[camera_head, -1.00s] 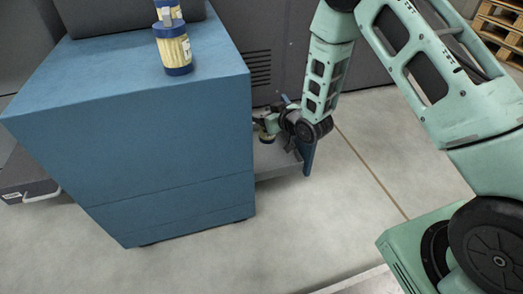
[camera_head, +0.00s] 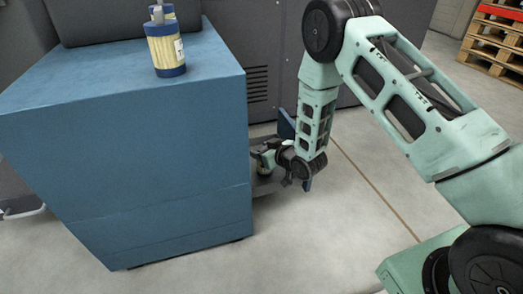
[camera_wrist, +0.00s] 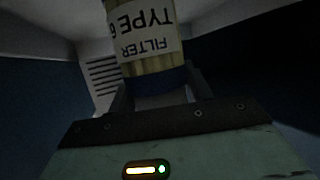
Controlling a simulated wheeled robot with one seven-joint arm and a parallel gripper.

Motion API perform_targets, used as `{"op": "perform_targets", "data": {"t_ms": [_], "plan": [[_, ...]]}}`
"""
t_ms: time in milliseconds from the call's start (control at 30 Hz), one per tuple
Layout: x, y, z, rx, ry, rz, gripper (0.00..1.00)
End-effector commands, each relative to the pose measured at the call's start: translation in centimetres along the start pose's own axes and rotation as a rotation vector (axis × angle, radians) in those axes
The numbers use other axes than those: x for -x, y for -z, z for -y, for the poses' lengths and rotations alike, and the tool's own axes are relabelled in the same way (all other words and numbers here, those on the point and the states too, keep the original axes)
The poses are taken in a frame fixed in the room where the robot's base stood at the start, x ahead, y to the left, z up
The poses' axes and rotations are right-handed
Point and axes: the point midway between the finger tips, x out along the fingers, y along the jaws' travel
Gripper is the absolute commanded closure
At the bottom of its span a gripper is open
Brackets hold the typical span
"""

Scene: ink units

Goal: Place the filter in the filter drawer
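A yellow filter with a dark blue cap and a "FILTER TYPE 6" label (camera_wrist: 148,45) fills the upper middle of the wrist view. My gripper (camera_wrist: 160,97) has its fingers on both sides of a grey part at the filter's capped end and appears shut on it. In the head view, my gripper (camera_head: 264,156) is beside the blue cabinet, with a small part of the filter (camera_head: 264,170) showing below it. The open drawer (camera_head: 286,124) sticks out from the cabinet's right side, mostly hidden behind my arm. Whether the filter touches the drawer floor cannot be told.
Two more yellow and blue filters stand on top of the blue cabinet (camera_head: 120,160), the front one (camera_head: 163,50) clearly visible. A grey machine wall with a vent (camera_head: 258,85) is behind. Wooden pallets (camera_head: 497,40) stand far right. Floor right of the drawer is clear.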

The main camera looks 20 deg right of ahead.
Motion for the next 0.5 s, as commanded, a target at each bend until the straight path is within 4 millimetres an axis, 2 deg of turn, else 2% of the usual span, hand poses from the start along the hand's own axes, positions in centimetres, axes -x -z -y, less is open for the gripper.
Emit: {"op": "perform_targets", "data": {"t_ms": [33, 67, 100, 400, 500], "plan": [[0.0, 0.0, 0.0, 0.000, 0.000, 0.000, 0.39], [0.0, 0.0, 0.0, 0.000, 0.000, 0.000, 0.31], [0.0, 0.0, 0.0, 0.000, 0.000, 0.000, 0.29], [0.1, 0.3, 0.0, 0.000, 0.000, -0.001, 0.29], [1.1, 0.4, 0.0, -0.001, -0.001, 0.001, 0.29]]}}
